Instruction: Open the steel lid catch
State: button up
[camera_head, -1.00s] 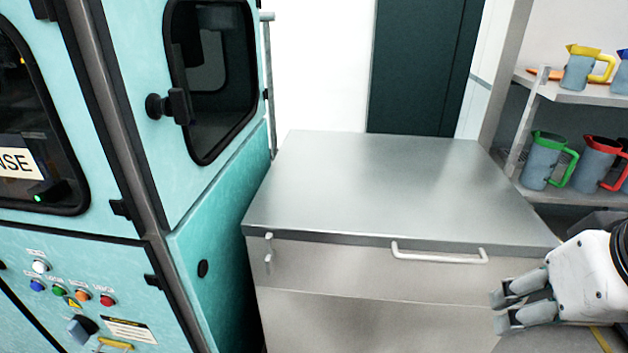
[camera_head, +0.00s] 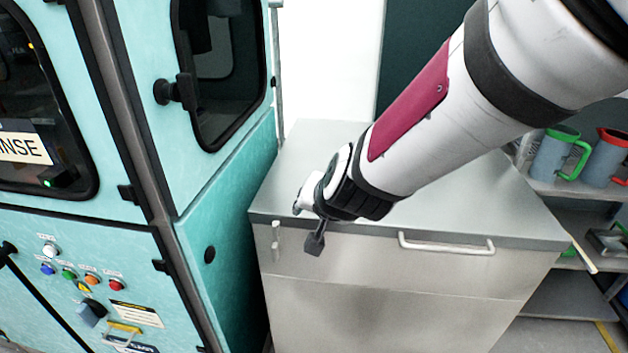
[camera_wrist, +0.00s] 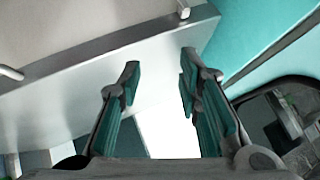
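The steel lid catch (camera_head: 276,236) is a small upright metal piece at the front left corner of the steel cabinet, just below the edge of its lid (camera_head: 310,148). In the head view, my gripper's fingers are mostly hidden by my wrist, which hangs over the lid's front edge, right of the catch.
A bar handle (camera_head: 445,246) runs along the cabinet front, right of the catch. The teal machine (camera_head: 225,190) stands close on the left, with a black door knob (camera_head: 170,91). A shelf with jugs (camera_head: 560,155) is at the right. The floor at lower right is clear.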

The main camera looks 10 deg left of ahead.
jog(key=a+f+t, duration=0.1)
jog(key=a+f, duration=0.4)
jog(key=f, duration=0.1)
jog(key=n+t+h, duration=0.1)
jog(key=t+h, duration=0.3)
jog(key=t, duration=0.5)
send_near(274, 253)
jog(key=w+b, duration=0.7)
jog(key=w, duration=0.3)
jog(key=shift+w+r, duration=0.15)
jog(key=shift+w, duration=0.45)
grip_shut()
